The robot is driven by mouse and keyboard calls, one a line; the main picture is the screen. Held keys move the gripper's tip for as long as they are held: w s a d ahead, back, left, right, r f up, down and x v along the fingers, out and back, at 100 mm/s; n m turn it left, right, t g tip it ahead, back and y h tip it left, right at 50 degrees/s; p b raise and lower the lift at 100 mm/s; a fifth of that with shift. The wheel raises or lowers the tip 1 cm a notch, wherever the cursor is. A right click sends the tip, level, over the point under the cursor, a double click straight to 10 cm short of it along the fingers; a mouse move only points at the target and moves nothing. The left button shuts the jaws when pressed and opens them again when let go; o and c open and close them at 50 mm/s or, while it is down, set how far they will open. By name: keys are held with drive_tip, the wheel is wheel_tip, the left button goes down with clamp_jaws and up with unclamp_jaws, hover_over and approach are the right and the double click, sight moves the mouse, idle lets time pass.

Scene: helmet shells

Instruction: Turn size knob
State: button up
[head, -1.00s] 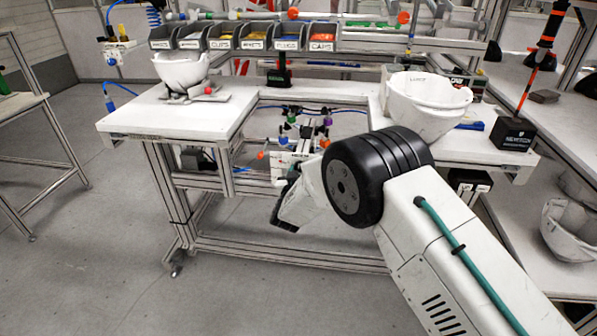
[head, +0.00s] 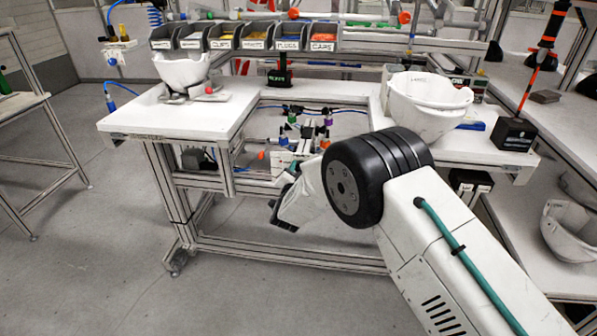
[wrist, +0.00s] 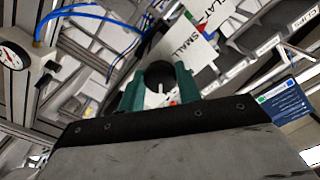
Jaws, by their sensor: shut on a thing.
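In the wrist view, the black round size knob (wrist: 159,72) sits between the two green fingers of my gripper (wrist: 159,87). The fingers are shut on it, one on each side. A white label reading SMALL (wrist: 180,43) stands just above the knob, and a label reading FLAT (wrist: 213,14) is above that, to the right. In the head view, my arm reaches toward the open middle of the workbench. The knob and fingertips cannot be made out there.
A white helmet shell (head: 182,70) stands on the left of the workbench (head: 150,116). Stacked shells (head: 428,101) stand on the right. Labelled bins (head: 258,38) line the back. The wrist view shows a gauge (wrist: 13,54) and blue hose (wrist: 75,12) at the left.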

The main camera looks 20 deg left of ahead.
drive_tip(key=m, duration=0.4)
drive_tip(key=shift+m, duration=1.9)
drive_tip(key=o, duration=1)
drive_tip(key=shift+c, duration=0.2)
drive_tip(key=shift+s, duration=0.1)
drive_tip(key=v, duration=0.7)
drive_tip(key=shift+s, duration=0.35)
